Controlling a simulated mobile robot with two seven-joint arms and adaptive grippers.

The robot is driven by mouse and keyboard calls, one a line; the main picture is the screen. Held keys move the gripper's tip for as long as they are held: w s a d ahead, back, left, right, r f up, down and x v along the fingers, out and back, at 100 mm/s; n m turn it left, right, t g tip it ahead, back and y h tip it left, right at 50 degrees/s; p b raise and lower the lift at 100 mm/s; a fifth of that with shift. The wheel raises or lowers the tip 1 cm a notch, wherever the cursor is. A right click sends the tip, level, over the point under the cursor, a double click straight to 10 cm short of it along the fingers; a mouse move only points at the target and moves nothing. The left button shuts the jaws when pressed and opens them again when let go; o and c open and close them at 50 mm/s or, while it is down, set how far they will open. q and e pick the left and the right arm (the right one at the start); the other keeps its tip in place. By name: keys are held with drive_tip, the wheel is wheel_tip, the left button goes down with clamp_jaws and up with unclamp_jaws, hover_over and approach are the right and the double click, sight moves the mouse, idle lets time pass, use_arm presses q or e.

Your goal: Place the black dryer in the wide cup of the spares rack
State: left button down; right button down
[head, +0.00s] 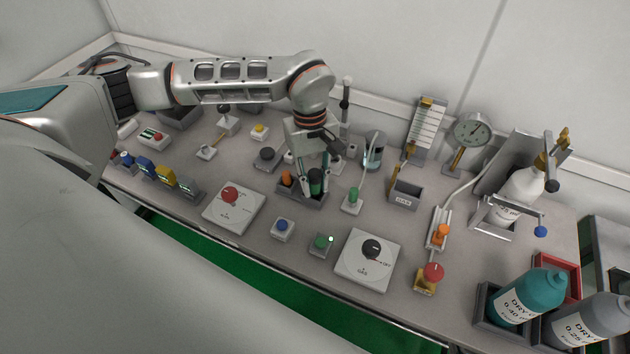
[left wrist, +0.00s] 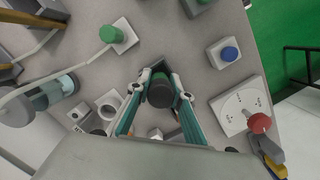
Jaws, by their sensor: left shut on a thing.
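The black dryer (head: 316,184) is a dark upright cylinder between the fingers of my left gripper (head: 315,181). In the left wrist view the dryer (left wrist: 160,97) shows end-on between the teal fingers of the gripper (left wrist: 161,90), which is shut on it. The spares rack (head: 304,200) is a low dark grey holder right below the gripper. The dryer is over or in its right part; whether its lower end is seated in the cup is hidden. An orange-topped piece (head: 286,177) stands at the rack's left. My right gripper is in neither view.
A white panel with a red knob (head: 230,195) lies left of the rack. A green-topped post (head: 353,196) with a tube stands close to the right, near a clear jar (head: 374,150). A blue button box (head: 282,229) sits in front. Bare tabletop lies between them.

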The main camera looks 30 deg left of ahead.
use_arm(q)
drive_tip(key=c, duration=1.8)
unclamp_jaws()
drive_tip(key=shift+f, duration=0.1)
drive_tip(key=r, duration=0.4)
drive_tip(key=a+r, duration=0.1)
drive_tip(key=r, duration=0.3)
drive_tip(key=w+r, duration=0.1)
drive_tip(key=r, duration=0.3)
drive_tip(key=shift+w+a+r+p, duration=0.1)
drive_tip(key=shift+a+p, duration=0.1)
drive_tip(key=shift+p, duration=0.15)
